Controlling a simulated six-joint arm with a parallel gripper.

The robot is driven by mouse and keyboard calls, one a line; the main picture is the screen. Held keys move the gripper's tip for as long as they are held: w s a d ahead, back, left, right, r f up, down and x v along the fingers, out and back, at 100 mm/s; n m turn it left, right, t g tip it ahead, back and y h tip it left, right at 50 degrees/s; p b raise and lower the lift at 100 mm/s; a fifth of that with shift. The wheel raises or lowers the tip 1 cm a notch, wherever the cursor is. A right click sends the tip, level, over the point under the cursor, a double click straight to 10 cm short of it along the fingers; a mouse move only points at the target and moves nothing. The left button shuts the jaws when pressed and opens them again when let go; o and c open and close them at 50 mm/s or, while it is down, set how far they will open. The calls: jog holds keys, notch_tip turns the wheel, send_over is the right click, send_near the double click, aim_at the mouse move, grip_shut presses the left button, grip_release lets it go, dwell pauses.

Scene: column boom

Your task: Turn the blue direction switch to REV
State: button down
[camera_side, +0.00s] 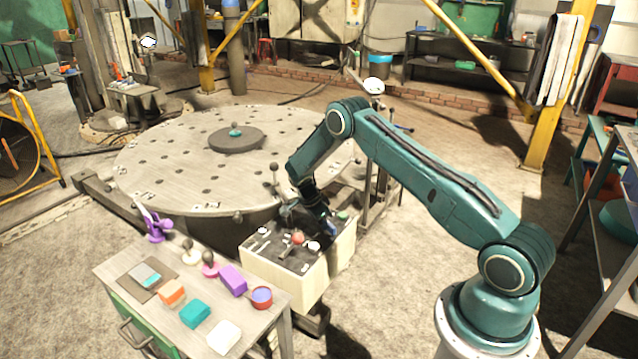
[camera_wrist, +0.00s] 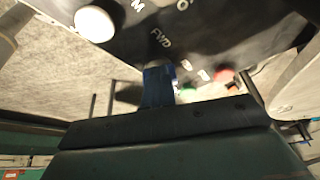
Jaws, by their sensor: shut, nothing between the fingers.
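The control box (camera_side: 275,262) stands at the centre of the side view, with a dark panel on top. My gripper (camera_side: 328,222) is low over the box's right part, pointing down, and is shut and empty. In the wrist view a blue piece (camera_wrist: 158,88), which looks like the direction switch, sits just below the FWD lettering, close against the dark front of my gripper. I cannot tell whether they touch. My arm hides most of the switch in the side view, and no REV lettering is readable.
The panel also carries a white knob (camera_wrist: 95,23), a red button (camera_wrist: 223,75) and a green one (camera_wrist: 188,92). The round turntable (camera_side: 180,160) stands behind the box. A small table (camera_side: 130,270) with coloured blocks stands to its left.

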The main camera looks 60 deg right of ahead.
aim_at(311, 240)
jog(key=shift+s+d+f, duration=0.15)
jog(key=shift+s+d, duration=0.1)
jog(key=shift+s, duration=0.3)
jog(key=shift+w+a, duration=0.2)
jog(key=shift+a, duration=0.15)
jog(key=w+a, duration=0.2)
jog(key=a, duration=0.1)
jog(key=shift+w+a+r, duration=0.3)
jog(key=shift+r, duration=0.1)
jog(key=v, duration=0.9)
jog(key=shift+r, duration=0.2)
jog(key=shift+w+a, duration=0.1)
jog(key=shift+w, duration=0.05)
